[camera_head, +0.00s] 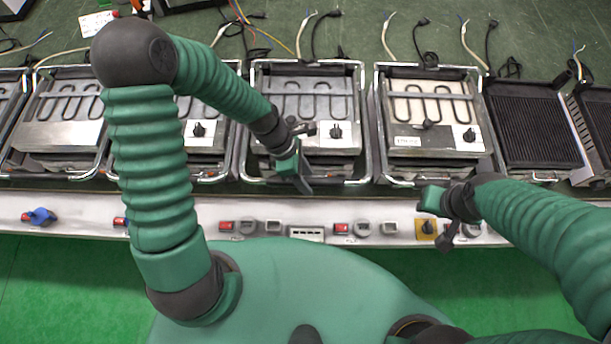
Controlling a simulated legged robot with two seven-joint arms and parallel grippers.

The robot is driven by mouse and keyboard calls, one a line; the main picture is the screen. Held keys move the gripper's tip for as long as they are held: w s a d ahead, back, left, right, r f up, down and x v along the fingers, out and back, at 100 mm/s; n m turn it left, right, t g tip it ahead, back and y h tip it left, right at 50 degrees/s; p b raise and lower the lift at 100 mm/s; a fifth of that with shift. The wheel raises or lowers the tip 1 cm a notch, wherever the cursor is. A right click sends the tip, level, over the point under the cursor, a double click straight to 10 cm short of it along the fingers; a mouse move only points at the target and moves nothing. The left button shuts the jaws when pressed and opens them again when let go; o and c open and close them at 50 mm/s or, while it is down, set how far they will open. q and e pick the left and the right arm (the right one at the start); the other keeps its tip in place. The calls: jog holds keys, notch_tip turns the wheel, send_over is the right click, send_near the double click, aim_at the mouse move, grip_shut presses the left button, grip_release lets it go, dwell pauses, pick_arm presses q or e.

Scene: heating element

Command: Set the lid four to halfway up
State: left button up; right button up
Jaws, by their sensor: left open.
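Several silver contact grills stand in a row on a long bench, their lids with dark looped heating elements on top. The lid in the middle (310,100) and the lid to its right (428,105) lie flat, apparently down. No numbers are readable, so I cannot tell which is lid four.
A grill at right stands open, with a dark ridged plate (533,125). Left grills (62,115) are partly covered by my left arm. Red switches and knobs line the bench front (275,212). Loose cables lie on the green floor behind (385,40).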

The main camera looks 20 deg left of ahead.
pick_arm(q)
jog(key=shift+w+d, duration=0.1)
jog(key=shift+d, duration=0.05)
jog(key=shift+c, duration=1.1)
grip_shut()
jog(key=shift+w, duration=0.1)
